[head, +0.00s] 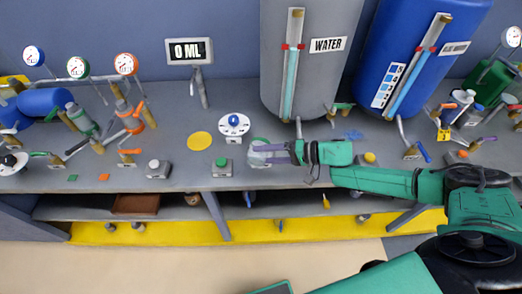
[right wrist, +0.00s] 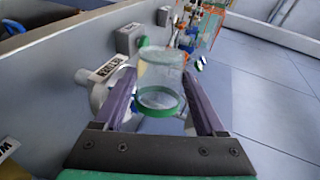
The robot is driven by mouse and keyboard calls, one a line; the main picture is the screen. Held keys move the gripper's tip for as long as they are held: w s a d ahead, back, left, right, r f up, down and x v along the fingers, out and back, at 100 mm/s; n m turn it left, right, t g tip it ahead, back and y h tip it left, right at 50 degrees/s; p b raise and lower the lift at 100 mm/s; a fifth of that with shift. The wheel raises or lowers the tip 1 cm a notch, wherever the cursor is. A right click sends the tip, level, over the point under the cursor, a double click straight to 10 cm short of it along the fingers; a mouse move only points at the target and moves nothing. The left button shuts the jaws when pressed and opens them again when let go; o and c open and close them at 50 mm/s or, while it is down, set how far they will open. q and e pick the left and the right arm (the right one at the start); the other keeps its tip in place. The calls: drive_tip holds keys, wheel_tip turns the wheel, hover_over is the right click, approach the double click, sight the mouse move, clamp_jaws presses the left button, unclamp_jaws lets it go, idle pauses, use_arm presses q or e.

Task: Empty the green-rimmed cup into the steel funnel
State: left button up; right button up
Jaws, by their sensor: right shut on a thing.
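The clear cup with a green rim (right wrist: 160,68) is between the two purple-grey fingers of my right gripper (right wrist: 160,92), which is shut on it. In the right wrist view the green band is at the end of the cup nearer the palm. In the head view the right gripper (head: 274,153) comes in from the right over the bench front, and the cup (head: 258,149) is small and partly covered by the fingers. I cannot tell whether the cup holds liquid. I cannot pick out the steel funnel for sure in either view. My left gripper is not in view.
A display reading 0 ML (head: 189,50) stands at the back of the bench (head: 190,180). A grey WATER tank (head: 310,80) and a blue tank (head: 400,80) stand behind the gripper.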

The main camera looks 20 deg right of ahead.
drive_tip(key=shift+w+d+r+m+p, duration=0.15)
drive_tip(key=shift+r+m+p, duration=0.25)
drive_tip(key=shift+p, duration=0.65)
drive_tip(key=shift+w+f+g+y, duration=0.1)
drive_tip(key=shift+f+g+y, duration=0.05)
drive_tip(key=shift+g+y, duration=0.15)
